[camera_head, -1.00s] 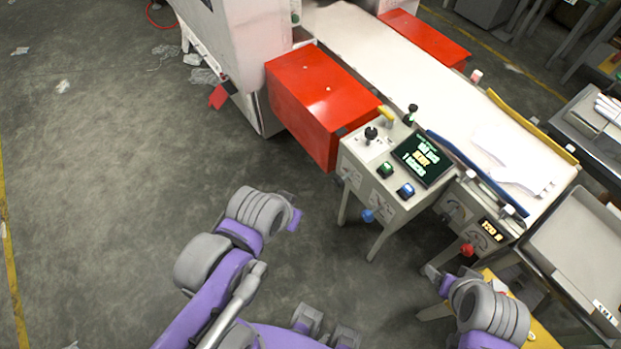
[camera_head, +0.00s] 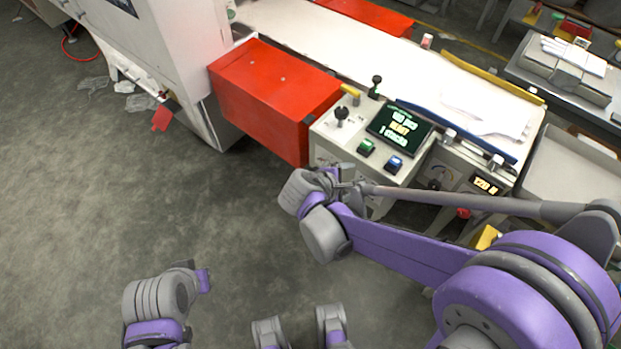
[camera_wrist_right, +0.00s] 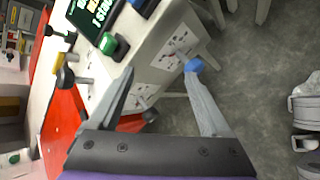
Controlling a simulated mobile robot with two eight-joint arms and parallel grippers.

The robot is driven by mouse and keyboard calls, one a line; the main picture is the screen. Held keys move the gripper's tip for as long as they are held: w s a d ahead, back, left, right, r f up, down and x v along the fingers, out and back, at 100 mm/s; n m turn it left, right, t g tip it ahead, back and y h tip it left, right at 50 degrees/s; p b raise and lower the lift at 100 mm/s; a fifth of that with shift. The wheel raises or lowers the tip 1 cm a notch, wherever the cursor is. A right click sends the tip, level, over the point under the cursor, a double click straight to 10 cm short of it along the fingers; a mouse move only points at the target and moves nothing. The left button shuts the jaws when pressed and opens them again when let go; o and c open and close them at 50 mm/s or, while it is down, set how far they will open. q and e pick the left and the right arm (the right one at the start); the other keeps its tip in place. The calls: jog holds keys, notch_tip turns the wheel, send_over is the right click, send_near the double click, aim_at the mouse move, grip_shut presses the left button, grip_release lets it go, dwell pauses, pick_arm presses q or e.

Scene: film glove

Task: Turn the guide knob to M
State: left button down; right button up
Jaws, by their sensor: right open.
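The grey control box (camera_head: 320,130) stands beside the red housing, its dark screen (camera_head: 400,127) lit with text. In the right wrist view, its front face carries a blue knob (camera_wrist_right: 194,65) on a marked plate and a black knob (camera_wrist_right: 150,114) on another plate. I cannot read which is the guide knob or any M mark. My right gripper (camera_head: 350,178) is in front of this face. In its wrist view (camera_wrist_right: 160,74) it is open, with the blue knob close to the right fingertip; contact is unclear. My left gripper (camera_head: 204,281) is low, away from the box.
On the box top are a black ball lever (camera_head: 342,114), a green button (camera_head: 366,147) and a blue button (camera_head: 394,164). A red knob (camera_head: 463,213) is lower right, partly behind my right arm. The red housing (camera_head: 270,98) adjoins the box. Floor at left is largely clear.

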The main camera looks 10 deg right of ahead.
jog(key=w+a+f+n+t+h+b, duration=0.3)
jog(key=a+f+n+b, duration=0.15)
jog(key=a+f, duration=0.25)
jog(key=w+a+f+n+t+h+b, duration=0.3)
jog(key=w+a+f+n, duration=0.1)
jog(key=a+f+n, duration=0.25)
jog(key=shift+m, duration=0.5)
jog(key=x, duration=0.7)
jog(key=b+x, duration=0.1)
jog(key=x, duration=0.2)
jog(key=shift+s+d+f, duration=0.15)
jog(key=shift+d+f, duration=0.05)
jog(key=shift+d, duration=0.4)
pick_arm(q)
notch_tip(320, 180, down, 11)
jog(key=shift+w, duration=0.2)
jog(key=shift+a+f, duration=0.1)
pick_arm(e)
grip_shut()
